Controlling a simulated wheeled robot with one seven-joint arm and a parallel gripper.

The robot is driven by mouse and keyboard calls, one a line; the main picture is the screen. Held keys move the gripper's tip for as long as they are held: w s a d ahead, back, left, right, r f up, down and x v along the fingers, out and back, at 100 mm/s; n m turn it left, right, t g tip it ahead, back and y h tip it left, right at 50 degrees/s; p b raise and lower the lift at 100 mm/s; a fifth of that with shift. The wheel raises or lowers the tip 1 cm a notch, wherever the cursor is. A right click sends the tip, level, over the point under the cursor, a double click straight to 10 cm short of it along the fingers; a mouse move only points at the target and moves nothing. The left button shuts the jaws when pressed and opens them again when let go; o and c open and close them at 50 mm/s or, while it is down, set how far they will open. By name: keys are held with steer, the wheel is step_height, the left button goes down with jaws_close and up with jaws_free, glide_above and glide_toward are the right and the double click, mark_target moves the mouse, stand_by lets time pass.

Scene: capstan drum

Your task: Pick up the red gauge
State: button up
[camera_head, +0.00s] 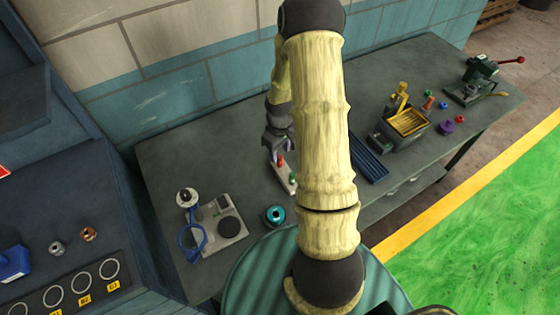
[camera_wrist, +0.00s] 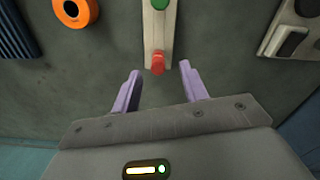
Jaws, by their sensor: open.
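The red gauge (camera_wrist: 158,62) stands at the near end of a narrow pale block (camera_wrist: 158,35) in the wrist view. A green piece (camera_wrist: 160,4) sits farther along the same block. In the head view the red gauge (camera_head: 280,160) shows just left of my arm, with part of the block (camera_head: 286,183) visible below it. My gripper (camera_wrist: 160,72) is open, its two purple fingers apart. The red gauge appears between and just beyond the fingertips in the wrist view. I cannot tell the height gap. My arm hides part of the bench in the head view.
An orange ring (camera_wrist: 75,11) lies left of the block in the wrist view. On the bench, a device with a blue ring (camera_head: 230,226) and a teal round part (camera_head: 275,215) stand at left. A blue ribbed tray (camera_head: 370,160) and a yellow-lined bin (camera_head: 405,125) are at right.

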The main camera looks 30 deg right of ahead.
mark_target(280, 156)
steer(key=shift+w+d+f+p, duration=0.1)
steer(key=shift+w+f+p, duration=0.05)
steer(key=shift+f+p, duration=0.65)
steer(key=shift+w+f+p, duration=0.1)
steer(key=shift+f+p, duration=0.35)
steer(key=shift+f, duration=1.35)
jaws_close()
steer(key=shift+r, duration=0.1)
step_height(280, 156, up, 10)
steer(key=b, duration=0.2)
steer(key=shift+b, duration=0.35)
steer(key=shift+d, duration=0.1)
